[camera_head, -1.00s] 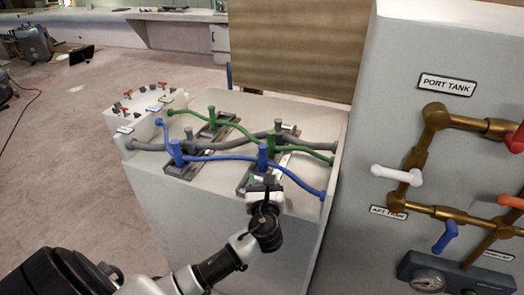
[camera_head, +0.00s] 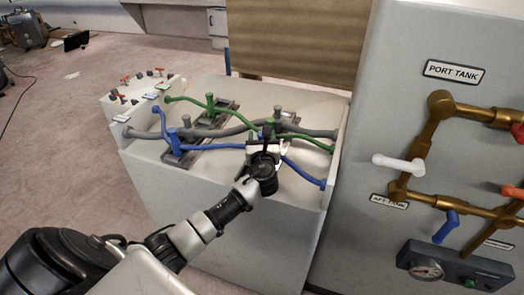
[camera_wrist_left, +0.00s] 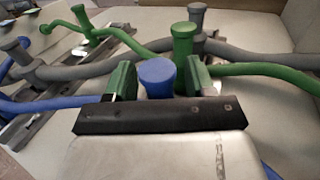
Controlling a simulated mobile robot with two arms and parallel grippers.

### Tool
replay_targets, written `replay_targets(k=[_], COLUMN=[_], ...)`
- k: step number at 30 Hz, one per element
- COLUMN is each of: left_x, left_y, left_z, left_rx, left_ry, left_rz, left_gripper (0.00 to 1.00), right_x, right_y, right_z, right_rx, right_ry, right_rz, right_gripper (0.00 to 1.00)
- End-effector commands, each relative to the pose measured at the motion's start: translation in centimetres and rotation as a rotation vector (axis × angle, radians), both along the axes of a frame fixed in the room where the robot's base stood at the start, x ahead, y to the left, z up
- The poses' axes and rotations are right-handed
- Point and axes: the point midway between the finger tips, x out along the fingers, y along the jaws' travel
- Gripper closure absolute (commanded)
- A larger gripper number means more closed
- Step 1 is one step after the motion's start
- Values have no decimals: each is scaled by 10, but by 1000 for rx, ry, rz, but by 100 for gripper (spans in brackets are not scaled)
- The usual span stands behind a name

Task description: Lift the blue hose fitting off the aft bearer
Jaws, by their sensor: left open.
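My left gripper (camera_head: 264,148) is open at the right-hand bearer (camera_head: 287,117), over the blue hose. In the left wrist view its two green-padded fingers (camera_wrist_left: 160,76) stand on either side of a blue hose fitting (camera_wrist_left: 157,70), with slight gaps showing. The fitting's lower part is hidden behind the gripper's dark bar; in the head view the gripper hides the fitting. The blue hose (camera_head: 303,173) runs out to the right end wall. Another blue fitting (camera_head: 173,138) stands on the left-hand bearer (camera_head: 200,147). My right gripper is not in view.
A green hose fitting (camera_wrist_left: 182,42) stands close behind the blue one, and a grey fitting (camera_wrist_left: 197,22) is just beyond it. Grey and green hoses cross the box top. A panel with brass pipes (camera_head: 423,140) and valve handles stands at the right.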

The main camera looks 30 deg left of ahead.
Motion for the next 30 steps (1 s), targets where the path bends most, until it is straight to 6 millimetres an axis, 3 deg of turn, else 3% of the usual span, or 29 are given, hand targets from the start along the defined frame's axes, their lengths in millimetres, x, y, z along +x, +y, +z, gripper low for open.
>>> replay_targets(k=[9,20,30], left_x=[5,5,5], left_y=[4,4,4], left_z=[0,0,6], left_rx=[0,0,0], left_ry=[0,0,-2], left_rz=[0,0,0], left_gripper=[47,100,100], right_x=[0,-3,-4], right_y=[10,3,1], right_z=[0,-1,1], right_rx=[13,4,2], right_ry=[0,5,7], right_rz=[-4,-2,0], right_gripper=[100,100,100])
